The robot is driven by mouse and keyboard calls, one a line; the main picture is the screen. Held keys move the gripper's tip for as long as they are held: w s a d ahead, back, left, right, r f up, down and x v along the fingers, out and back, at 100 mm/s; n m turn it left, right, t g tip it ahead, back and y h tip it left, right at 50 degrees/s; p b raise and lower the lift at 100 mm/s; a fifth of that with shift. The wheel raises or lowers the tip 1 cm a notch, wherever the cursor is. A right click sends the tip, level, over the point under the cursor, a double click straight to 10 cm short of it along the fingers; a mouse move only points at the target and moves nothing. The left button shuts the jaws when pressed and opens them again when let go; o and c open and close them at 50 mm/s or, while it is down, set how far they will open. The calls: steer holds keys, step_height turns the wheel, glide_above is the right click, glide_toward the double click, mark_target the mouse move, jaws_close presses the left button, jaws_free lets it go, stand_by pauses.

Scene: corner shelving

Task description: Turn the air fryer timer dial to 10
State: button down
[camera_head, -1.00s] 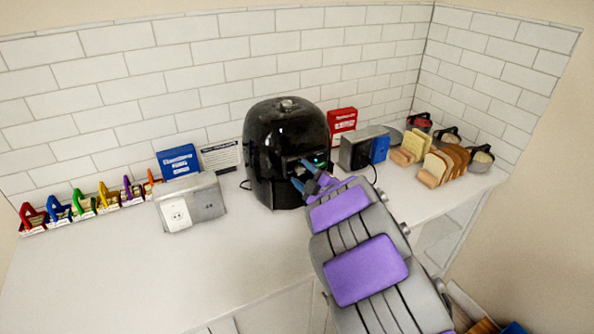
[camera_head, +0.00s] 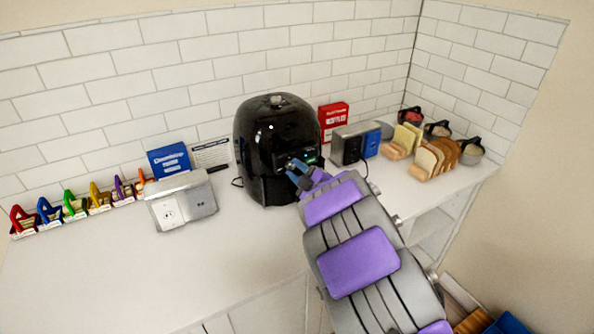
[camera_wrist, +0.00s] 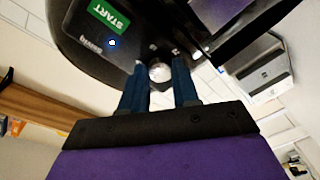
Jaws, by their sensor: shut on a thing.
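The black air fryer (camera_head: 268,130) stands upright on the white counter near the back wall. Its front control panel shows a green START label (camera_wrist: 110,18) in the wrist view. The small silver timer dial (camera_wrist: 160,72) sits between the two blue fingers of my gripper (camera_wrist: 160,66), which is shut on it. In the head view my gripper (camera_head: 294,170) is at the fryer's front, and its fingers and arm hide the dial there. I cannot read the dial's setting or any numbers around it.
A grey outlet box (camera_head: 182,204) stands left of the fryer. A silver box (camera_head: 346,144), a red box (camera_head: 333,118) and bread slices in racks (camera_head: 440,157) stand to the right. Colourful stands (camera_head: 75,204) line the left. The front counter is clear.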

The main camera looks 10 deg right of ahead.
steer(key=shift+a+r+m+p, duration=0.15)
steer(key=shift+r+m+p, duration=0.3)
steer(key=shift+p, duration=0.45)
steer(key=shift+f+m+p, duration=0.25)
steer(key=shift+m+p, duration=0.5)
steer(key=shift+m, duration=0.1)
steer(key=c, duration=1.3)
jaws_free()
steer(key=o, duration=0.5)
steer(key=shift+a+f, duration=0.1)
steer(key=shift+a, duration=0.1)
steer(key=shift+d, duration=0.1)
